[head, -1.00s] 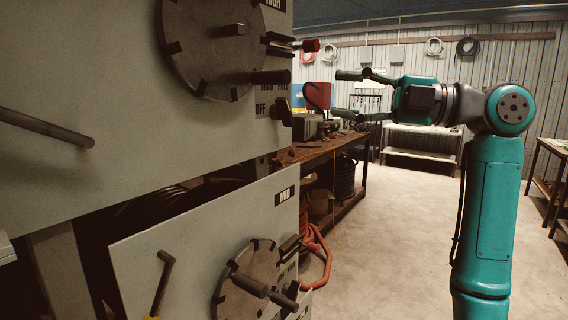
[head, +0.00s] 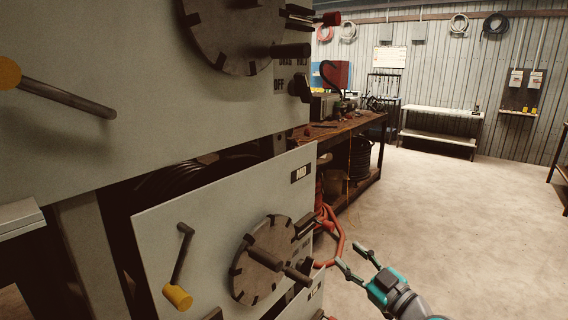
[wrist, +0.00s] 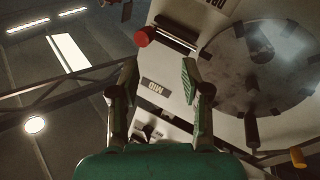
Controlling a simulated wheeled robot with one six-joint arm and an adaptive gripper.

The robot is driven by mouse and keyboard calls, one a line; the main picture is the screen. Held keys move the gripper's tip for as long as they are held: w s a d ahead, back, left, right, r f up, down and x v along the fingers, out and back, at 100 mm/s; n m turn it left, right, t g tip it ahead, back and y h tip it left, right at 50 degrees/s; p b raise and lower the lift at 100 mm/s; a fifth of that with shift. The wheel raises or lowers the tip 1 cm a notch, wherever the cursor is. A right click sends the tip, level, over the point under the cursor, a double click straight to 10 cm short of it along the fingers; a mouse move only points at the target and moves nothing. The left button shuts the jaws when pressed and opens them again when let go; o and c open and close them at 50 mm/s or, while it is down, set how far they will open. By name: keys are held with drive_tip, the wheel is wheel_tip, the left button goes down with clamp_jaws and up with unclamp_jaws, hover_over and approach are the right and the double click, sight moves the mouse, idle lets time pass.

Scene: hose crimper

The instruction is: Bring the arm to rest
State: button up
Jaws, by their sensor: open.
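My gripper (head: 353,262) is low at the bottom right of the head view, with its two fingers spread and nothing between them. It points up and left, beside the crimper's lower panel (head: 160,240) and apart from it in the picture. In the wrist view the open fingers (wrist: 158,78) frame part of the crimper with the MID label (wrist: 155,86). Most of my arm is outside the head view.
The crimper's upper dial (head: 235,40) and lower dial (head: 262,262) carry protruding handles. A red-tipped lever (wrist: 142,38) shows in the wrist view. A workbench (head: 345,130) and orange hose (head: 335,235) stand behind. The floor (head: 470,220) at right is clear.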

drive_tip(key=s+d+f+m+h, duration=0.2)
drive_tip(key=s+f+m+h, duration=0.65)
drive_tip(key=s+f, duration=1.45)
drive_tip(key=s+d+f+m+g+h, duration=0.1)
drive_tip(key=s+f+m+h, duration=0.15)
drive_tip(key=s, duration=1.35)
drive_tip(key=s+r, duration=0.2)
drive_tip(key=s, duration=0.4)
drive_tip(key=s+r+y, duration=0.1)
drive_tip(key=s+r, duration=0.1)
drive_tip(key=s, duration=0.5)
drive_tip(key=shift+s+r, duration=0.3)
drive_tip(key=shift+r, duration=0.1)
